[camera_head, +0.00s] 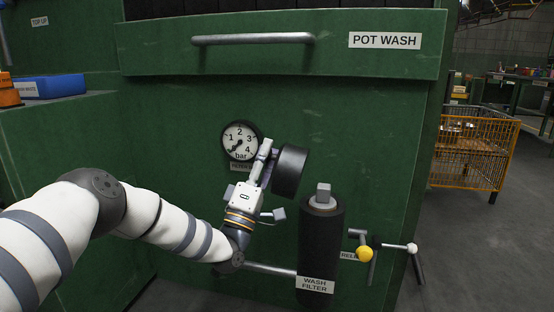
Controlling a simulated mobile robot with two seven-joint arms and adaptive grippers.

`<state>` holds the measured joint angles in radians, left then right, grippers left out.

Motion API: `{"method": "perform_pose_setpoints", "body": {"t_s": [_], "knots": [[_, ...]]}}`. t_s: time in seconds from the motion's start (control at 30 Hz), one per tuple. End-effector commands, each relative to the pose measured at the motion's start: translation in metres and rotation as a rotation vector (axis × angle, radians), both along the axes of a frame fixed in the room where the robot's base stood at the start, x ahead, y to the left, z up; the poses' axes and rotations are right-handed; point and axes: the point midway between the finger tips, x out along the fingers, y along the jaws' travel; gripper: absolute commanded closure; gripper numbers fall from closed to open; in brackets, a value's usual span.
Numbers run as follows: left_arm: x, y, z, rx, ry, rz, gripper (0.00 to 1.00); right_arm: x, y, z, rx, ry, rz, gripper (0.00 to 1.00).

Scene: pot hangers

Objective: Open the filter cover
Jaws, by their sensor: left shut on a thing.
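The wash filter (321,240) is an upright black cylinder on the front of the green machine, with a "WASH FILTER" label low on it. A grey square block shows at its top. A short, thick black round piece (291,172), which looks like the filter cover, is tilted on its side above and left of the cylinder, apart from its top. My left gripper (267,160) is shut at the left side of this black piece and appears to hold it; the exact contact is partly hidden by the fingers. My right gripper is not in view.
A pressure gauge (240,139) is just left of my left gripper. A grey pipe (270,270) meets the filter low down. A yellow-knobbed valve (364,254) and a white-knobbed lever (411,248) stick out at right. A long drawer handle (253,39) is above.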

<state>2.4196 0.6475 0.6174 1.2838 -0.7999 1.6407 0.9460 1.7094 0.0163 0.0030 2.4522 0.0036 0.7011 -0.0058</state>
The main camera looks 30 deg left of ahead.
Motion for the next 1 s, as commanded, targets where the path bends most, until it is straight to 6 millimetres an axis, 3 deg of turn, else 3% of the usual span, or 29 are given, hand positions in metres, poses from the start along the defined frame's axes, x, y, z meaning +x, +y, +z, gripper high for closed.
{"method": "perform_pose_setpoints", "body": {"t_s": [0.37, 0.93, 0.97, 1.0], "knots": [[-0.004, 0.014, -0.014, -0.034, -0.004, 0.001, 1.00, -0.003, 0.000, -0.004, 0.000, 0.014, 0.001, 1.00], [-0.004, 0.016, -0.017, -0.033, -0.001, 0.000, 1.00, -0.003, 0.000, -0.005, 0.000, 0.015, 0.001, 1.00], [-0.004, 0.016, -0.017, -0.033, -0.001, 0.000, 0.67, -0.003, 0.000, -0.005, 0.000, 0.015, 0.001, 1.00], [-0.004, 0.016, -0.017, -0.033, -0.001, 0.000, 0.58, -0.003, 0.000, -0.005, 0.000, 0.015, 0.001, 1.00]]}}
